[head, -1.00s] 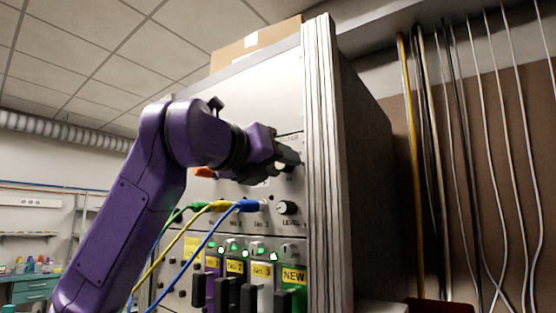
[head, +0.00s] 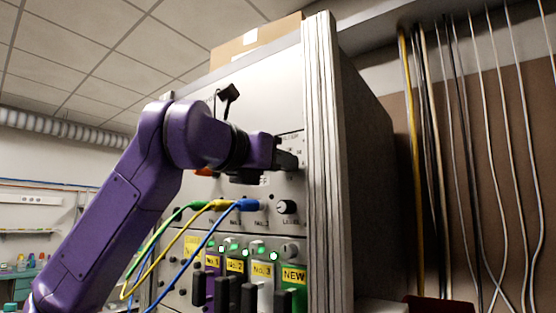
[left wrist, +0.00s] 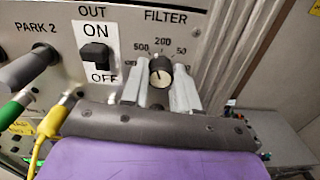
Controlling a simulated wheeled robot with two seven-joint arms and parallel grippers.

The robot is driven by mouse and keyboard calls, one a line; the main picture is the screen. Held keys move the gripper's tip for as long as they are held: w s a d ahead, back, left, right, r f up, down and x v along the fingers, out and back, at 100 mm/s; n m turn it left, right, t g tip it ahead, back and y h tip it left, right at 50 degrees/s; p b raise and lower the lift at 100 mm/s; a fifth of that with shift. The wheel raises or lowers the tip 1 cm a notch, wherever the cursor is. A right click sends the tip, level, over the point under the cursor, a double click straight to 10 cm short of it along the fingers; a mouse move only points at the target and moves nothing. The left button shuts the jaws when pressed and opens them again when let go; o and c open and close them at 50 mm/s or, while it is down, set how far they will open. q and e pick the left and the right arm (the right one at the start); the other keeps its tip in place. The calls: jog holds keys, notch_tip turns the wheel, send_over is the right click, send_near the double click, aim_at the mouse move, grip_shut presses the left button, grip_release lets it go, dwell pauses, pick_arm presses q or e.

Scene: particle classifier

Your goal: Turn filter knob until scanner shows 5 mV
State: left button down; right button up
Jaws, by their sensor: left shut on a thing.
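The filter knob (left wrist: 160,72) is a round dark knob with a pale face. It sits under the word FILTER, with a scale printed around it that includes 500, 200 and 50. In the left wrist view my left gripper (left wrist: 159,85) has its two pale fingers on either side of the knob, shut on it. The knob's exact pointer setting is too small to read. In the head view the left gripper (head: 290,160) is at the upper right of the instrument panel and hides the knob. No scanner reading is legible. My right gripper is not in view.
An ON/OFF switch (left wrist: 97,54) is left of the knob. Below are the LEVEL knob (head: 287,207), green, yellow and blue cables (head: 247,204), and several lit modules. The rack's metal side post (head: 322,160) stands close on the right.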

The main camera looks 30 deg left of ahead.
pick_arm(q)
jog(key=shift+m+p, duration=0.55)
jog(key=shift+m, duration=1.55)
jog(key=c, duration=1.1)
grip_release()
jog(key=shift+w, duration=0.1)
jog(key=s+b, duration=0.1)
jog(key=s, duration=0.2)
jog(key=s+a+b, duration=0.1)
jog(key=s, duration=0.3)
jog(key=s+b, duration=0.1)
jog(key=s, duration=0.2)
jog(key=shift+s+a+b, duration=0.25)
jog(key=shift+b, duration=0.05)
